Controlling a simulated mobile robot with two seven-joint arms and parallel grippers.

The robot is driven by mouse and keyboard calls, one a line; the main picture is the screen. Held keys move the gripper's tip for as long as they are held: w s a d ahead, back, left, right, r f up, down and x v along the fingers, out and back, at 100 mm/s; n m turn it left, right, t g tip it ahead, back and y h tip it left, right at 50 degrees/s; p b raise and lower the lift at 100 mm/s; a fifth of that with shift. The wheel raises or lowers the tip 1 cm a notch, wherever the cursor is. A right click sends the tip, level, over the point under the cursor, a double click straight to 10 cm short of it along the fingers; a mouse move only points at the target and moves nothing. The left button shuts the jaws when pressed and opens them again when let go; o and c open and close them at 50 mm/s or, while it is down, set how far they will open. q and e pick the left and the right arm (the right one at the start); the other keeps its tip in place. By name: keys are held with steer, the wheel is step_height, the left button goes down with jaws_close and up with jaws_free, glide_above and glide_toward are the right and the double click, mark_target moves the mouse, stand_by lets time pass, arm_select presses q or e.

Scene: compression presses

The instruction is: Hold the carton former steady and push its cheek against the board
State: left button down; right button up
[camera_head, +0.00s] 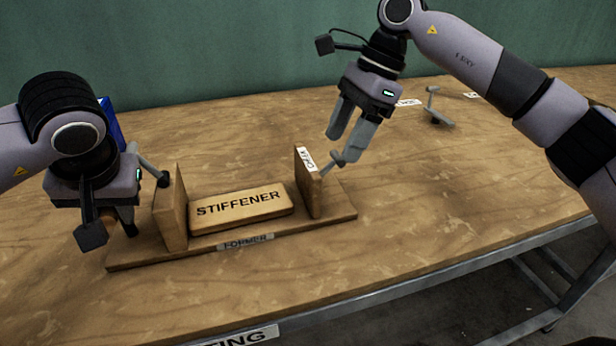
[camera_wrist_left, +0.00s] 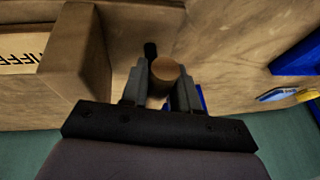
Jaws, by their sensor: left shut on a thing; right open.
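The wooden carton former (camera_head: 335,210), labelled FORMER, lies on the table with an upright wall (camera_head: 172,212) at its left end. The STIFFENER board (camera_head: 240,209) lies on its base, close to that wall. The upright cheek (camera_head: 310,185) stands right of the board, with a narrow gap between them. A grey handle (camera_head: 338,160) sticks out from the cheek's right side. My left gripper (camera_head: 130,218) is at the former's left end, shut on a round brown-topped post (camera_wrist_left: 165,70), seen in the left wrist view. My right gripper (camera_head: 350,132) is open and empty, just above the cheek's handle.
A blue object (camera_head: 111,122) stands behind my left arm; blue also shows in the left wrist view (camera_wrist_left: 298,60). A grey handled piece (camera_head: 436,112) and small labels lie at the back right. The table in front and right of the former is clear.

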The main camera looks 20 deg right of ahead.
mark_target(336, 156)
steer(key=shift+x, duration=3.2)
steer(key=c, duration=1.1)
